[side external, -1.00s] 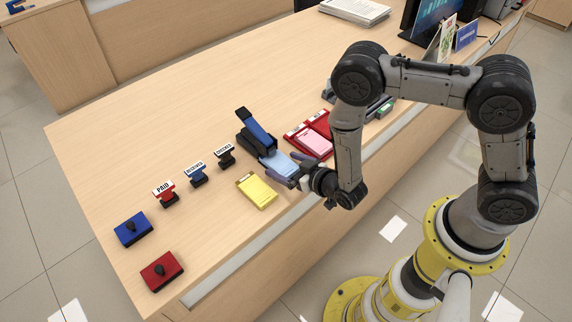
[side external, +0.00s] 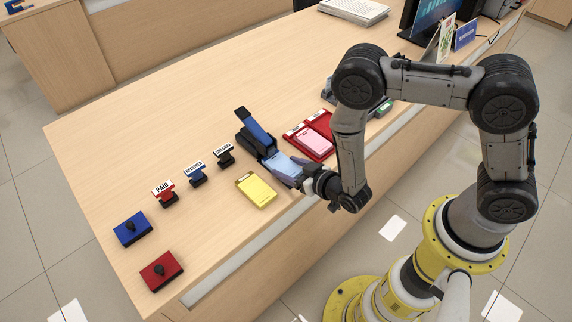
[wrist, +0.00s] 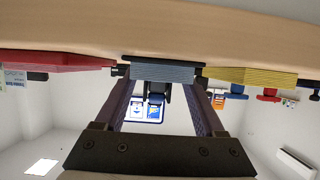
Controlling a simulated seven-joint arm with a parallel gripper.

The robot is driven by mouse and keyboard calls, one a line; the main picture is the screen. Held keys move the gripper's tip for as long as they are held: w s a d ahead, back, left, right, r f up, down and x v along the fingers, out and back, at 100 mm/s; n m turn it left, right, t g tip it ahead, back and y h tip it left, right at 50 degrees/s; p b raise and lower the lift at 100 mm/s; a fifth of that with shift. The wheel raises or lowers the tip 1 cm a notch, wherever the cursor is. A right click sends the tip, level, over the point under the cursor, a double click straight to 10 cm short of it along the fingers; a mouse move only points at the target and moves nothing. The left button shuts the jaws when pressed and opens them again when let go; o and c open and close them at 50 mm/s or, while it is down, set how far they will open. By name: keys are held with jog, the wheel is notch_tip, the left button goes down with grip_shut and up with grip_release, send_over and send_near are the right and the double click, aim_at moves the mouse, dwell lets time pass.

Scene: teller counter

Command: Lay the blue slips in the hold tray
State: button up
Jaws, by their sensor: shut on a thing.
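The blue slips (side external: 282,163) are a thick light-blue stack at the counter's near edge, in front of the stapler. My gripper (side external: 293,176) is shut on the stack's near end; its fingers partly hide it. In the wrist view, the stack (wrist: 162,73) shows edge-on between the two fingers (wrist: 160,85). It looks level, and I cannot tell whether it still touches the counter. A red tray (side external: 318,151) with two sections lies just right of the stack. Pink slips (side external: 315,142) lie in its nearer section. Its labels are too small to read.
A blue-and-black stapler (side external: 258,128) stands close behind the stack. A yellow slip pad (side external: 256,190) lies left of it. Several stamps, including the PAID stamp (side external: 165,190), and blue (side external: 133,228) and red (side external: 161,270) ink pads stand farther left.

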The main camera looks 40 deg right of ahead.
jog(key=shift+s, duration=1.15)
jog(key=o, duration=1.4)
jog(key=shift+v, duration=6.9)
jog(key=shift+d, duration=0.1)
